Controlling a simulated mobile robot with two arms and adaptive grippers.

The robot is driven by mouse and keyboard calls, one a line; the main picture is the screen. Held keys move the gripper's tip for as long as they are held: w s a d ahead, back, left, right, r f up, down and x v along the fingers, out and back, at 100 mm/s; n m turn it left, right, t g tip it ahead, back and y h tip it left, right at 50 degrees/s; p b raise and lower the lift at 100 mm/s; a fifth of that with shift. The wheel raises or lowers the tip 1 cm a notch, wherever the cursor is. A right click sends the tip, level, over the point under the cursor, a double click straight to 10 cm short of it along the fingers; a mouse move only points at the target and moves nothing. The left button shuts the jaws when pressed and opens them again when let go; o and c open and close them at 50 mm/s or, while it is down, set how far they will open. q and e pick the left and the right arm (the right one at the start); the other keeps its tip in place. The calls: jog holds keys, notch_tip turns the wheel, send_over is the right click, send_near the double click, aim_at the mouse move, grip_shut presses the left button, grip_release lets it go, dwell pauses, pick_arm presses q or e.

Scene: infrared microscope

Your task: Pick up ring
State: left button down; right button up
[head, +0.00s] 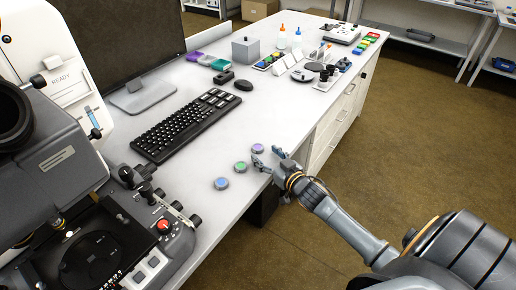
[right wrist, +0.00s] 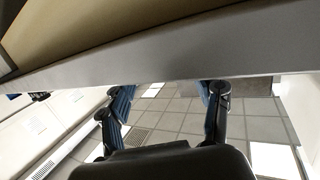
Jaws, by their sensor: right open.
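Three small round grey-rimmed pieces lie in a slanting row near the table's right edge in the head view: one with a blue top (head: 221,183), one with a green top (head: 241,167) and one with a purple top (head: 258,148). They look like the rings, but I cannot see a hole in any. My right gripper (head: 267,157) is at the table edge, just right of the green and purple pieces, fingers spread and empty. In the right wrist view, its two fingers (right wrist: 168,92) stand well apart with nothing between them. My left gripper is not in view.
A black keyboard (head: 187,124) and a monitor lie beyond the pieces. The microscope (head: 100,225) fills the lower left. Small lab items, including a grey box (head: 245,50), stand farther back. The table top (head: 285,112) right of the keyboard is clear.

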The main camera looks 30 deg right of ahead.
aim_at(257, 146)
jog(key=w, duration=0.3)
jog(key=shift+w+f, duration=0.3)
jog(key=shift+s, duration=0.1)
jog(key=shift+c, duration=0.2)
jog(key=c, duration=1)
jog(key=shift+r, duration=0.15)
